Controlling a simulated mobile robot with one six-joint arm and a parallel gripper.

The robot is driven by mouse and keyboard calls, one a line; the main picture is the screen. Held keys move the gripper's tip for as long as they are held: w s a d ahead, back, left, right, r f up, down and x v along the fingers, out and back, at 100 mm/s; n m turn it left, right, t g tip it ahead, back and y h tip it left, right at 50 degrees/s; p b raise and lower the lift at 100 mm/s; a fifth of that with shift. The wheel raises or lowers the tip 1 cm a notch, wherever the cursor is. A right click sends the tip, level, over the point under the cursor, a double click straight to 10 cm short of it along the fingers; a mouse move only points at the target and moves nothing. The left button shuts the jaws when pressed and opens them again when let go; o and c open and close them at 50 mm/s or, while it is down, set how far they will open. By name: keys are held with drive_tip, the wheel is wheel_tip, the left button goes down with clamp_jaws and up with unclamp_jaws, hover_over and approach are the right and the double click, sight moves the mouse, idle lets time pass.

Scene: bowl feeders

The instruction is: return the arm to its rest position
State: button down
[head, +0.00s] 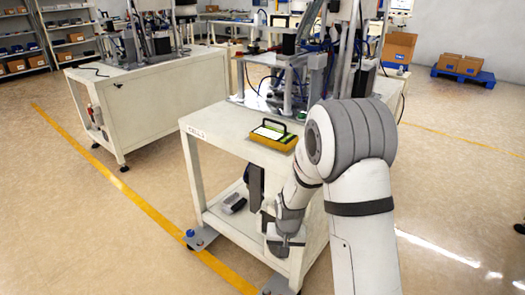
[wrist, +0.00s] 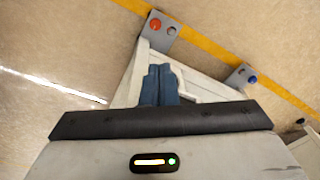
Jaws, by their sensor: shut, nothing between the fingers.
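My arm reaches forward from the lower right of the head view and bends down in front of the near workbench (head: 228,141). My wrist hangs low by the bench's front right leg, and my gripper's fingertips are hard to make out there. In the wrist view my gripper (wrist: 160,68) shows its two blue-grey fingers side by side, shut, with nothing between them. Beyond the fingers lie the white bench frame (wrist: 205,88) and the floor. I cannot tell whether the fingers touch the frame.
A yellow case (head: 274,135) with a dark handle lies on the near bench, beside machinery. Another white bench (head: 160,105) stands at the left. A yellow floor line (head: 130,190) runs past both. Foot plates (head: 200,238) stick out from the near bench. Open floor (head: 460,190) lies right.

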drive_tip(key=s+d+r+p, duration=0.2)
drive_tip(key=s+r+p, duration=0.1)
drive_tip(key=r, duration=0.5)
drive_tip(key=s+d+r+p, duration=0.1)
drive_tip(key=s+r+p, duration=0.1)
drive_tip(key=r, duration=0.7)
drive_tip(key=s+d+r+p, duration=0.2)
drive_tip(key=s+r+p, duration=0.1)
drive_tip(key=r, duration=0.5)
drive_tip(key=s+d+r+t+p, duration=0.1)
drive_tip(key=s+d+r+p, duration=0.2)
drive_tip(key=s+r+p, duration=0.4)
drive_tip(key=s+r, duration=0.6)
drive_tip(key=r, duration=0.2)
drive_tip(key=shift+d+r+n+t, duration=0.2)
drive_tip(key=shift+r+n+t, duration=0.1)
drive_tip(key=shift+n, duration=0.1)
drive_tip(key=shift+s+f, duration=0.1)
